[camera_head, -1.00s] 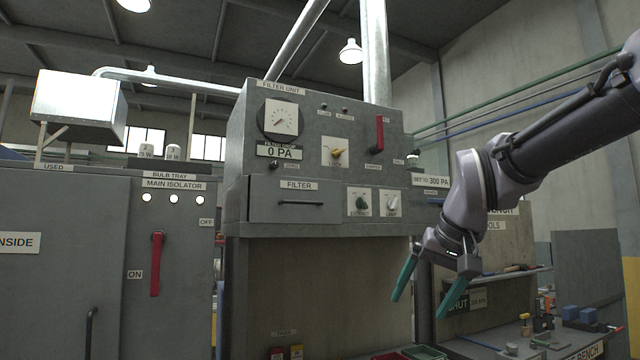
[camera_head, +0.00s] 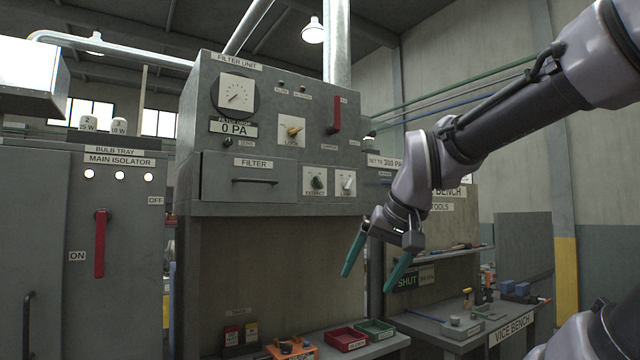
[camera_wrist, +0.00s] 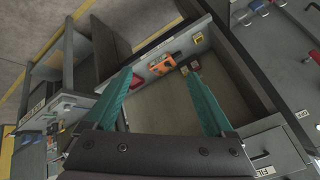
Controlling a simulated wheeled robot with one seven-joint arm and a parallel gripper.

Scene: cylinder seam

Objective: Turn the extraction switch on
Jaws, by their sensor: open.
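The extraction switch (camera_head: 316,183) is a dark green knob on a white plate on the front of the grey filter unit (camera_head: 290,120), above a label that seems to read EXTRACT. A similar pale knob (camera_head: 347,182) sits on a plate just right of it. My gripper (camera_head: 372,268) is open and empty, with teal fingers pointing down. In the head view it is below and right of the switch, apart from it. In the wrist view the open fingers (camera_wrist: 160,95) frame the bench area; I cannot make out the switch there.
The main isolator (camera_head: 120,220) stands left. Red and green trays (camera_head: 347,339) lie on the bench below. A vice bench (camera_head: 470,320) is at right.

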